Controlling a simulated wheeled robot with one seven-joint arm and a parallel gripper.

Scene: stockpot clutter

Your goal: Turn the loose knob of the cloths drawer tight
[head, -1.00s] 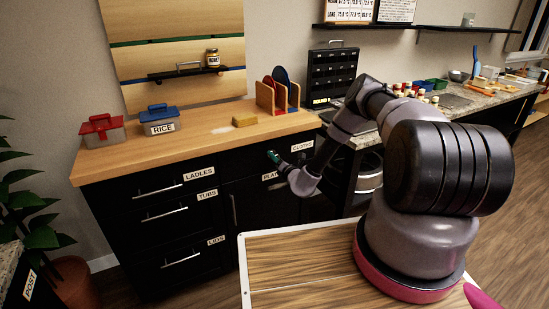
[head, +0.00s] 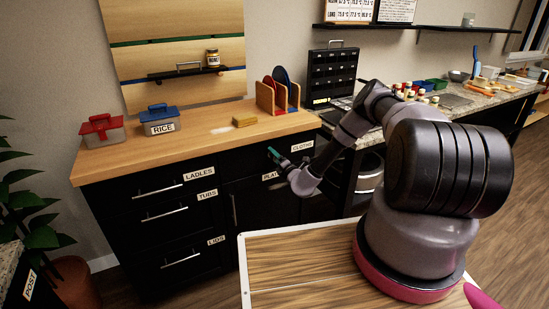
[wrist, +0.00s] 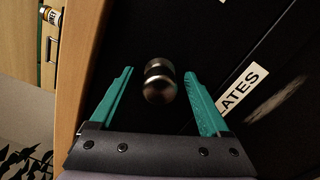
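The knob (wrist: 160,82) is round, dark and shiny, and stands out from a black drawer front in the wrist view. My gripper (wrist: 160,92) is open, with one teal finger on each side of the knob and a visible gap on both sides. In the head view my gripper (head: 273,154) is at the black cabinet front, left of the CLOTHS label (head: 303,145). The knob is not clearly seen there. Whether it sits loose cannot be told.
A PLATES label (wrist: 240,90) is right of the fingers. The wooden countertop (head: 200,140) runs above the drawers, bearing a yellow sponge (head: 245,120), a RICE box (head: 160,120) and a red-lidded box (head: 102,131). Drawers with bar handles (head: 165,214) are to the left.

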